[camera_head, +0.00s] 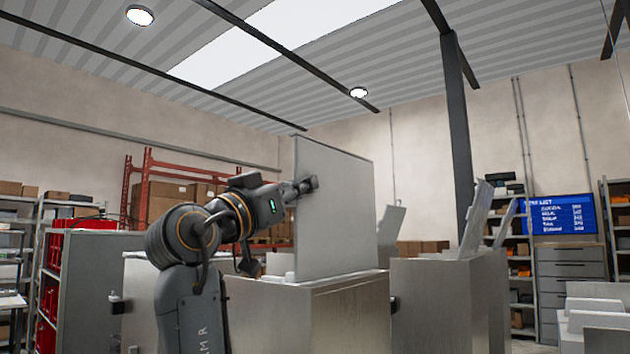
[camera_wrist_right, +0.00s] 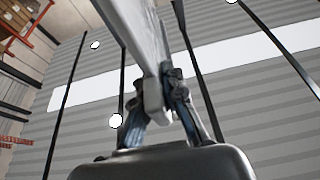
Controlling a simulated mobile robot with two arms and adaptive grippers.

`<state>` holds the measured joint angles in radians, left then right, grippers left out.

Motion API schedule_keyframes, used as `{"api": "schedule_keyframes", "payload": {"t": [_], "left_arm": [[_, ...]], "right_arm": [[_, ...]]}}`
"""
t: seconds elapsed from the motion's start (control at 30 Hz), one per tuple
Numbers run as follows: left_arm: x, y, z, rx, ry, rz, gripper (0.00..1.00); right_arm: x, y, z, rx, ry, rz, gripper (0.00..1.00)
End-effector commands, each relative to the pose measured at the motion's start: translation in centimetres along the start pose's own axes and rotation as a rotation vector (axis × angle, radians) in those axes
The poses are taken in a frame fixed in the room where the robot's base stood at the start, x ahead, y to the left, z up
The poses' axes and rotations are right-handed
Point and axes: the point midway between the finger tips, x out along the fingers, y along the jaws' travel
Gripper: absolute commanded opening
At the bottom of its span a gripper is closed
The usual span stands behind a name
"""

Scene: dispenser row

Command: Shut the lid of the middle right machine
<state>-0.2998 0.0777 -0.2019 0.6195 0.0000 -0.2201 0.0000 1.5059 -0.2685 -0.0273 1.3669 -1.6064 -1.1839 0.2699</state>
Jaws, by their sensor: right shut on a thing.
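A grey box-shaped machine (camera_head: 325,318) stands in the middle of the head view with its flat lid (camera_head: 340,210) raised nearly upright. My right gripper (camera_head: 306,186) is at the left edge of this lid, in its upper part, and is shut on it. In the right wrist view the lid (camera_wrist_right: 143,30) runs as a pale panel in between the fingers of the gripper (camera_wrist_right: 160,95). The top opening of the machine is mostly hidden by the lid and my arm. My left gripper is not in view.
More machines with raised lids stand to the right, one with its body close by (camera_head: 438,300). Another grey machine body (camera_head: 140,290) is behind my arm at the left. Shelves (camera_head: 150,190) line the back wall. The air above the machines is clear.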

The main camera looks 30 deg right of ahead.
Motion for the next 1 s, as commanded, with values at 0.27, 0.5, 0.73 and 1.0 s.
{"api": "schedule_keyframes", "payload": {"t": [0.27,0.5,0.73,1.0], "left_arm": [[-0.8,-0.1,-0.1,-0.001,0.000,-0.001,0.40],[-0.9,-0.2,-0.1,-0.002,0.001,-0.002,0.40],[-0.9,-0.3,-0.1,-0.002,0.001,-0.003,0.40],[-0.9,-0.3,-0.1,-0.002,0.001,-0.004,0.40]], "right_arm": [[0.1,-2.2,-0.1,-0.132,0.002,-0.055,0.00],[0.0,-2.9,0.0,-0.181,0.003,-0.074,0.00],[0.0,-3.0,0.1,-0.186,0.003,-0.076,0.00],[0.0,-3.0,0.1,-0.185,0.003,-0.076,0.28]]}}
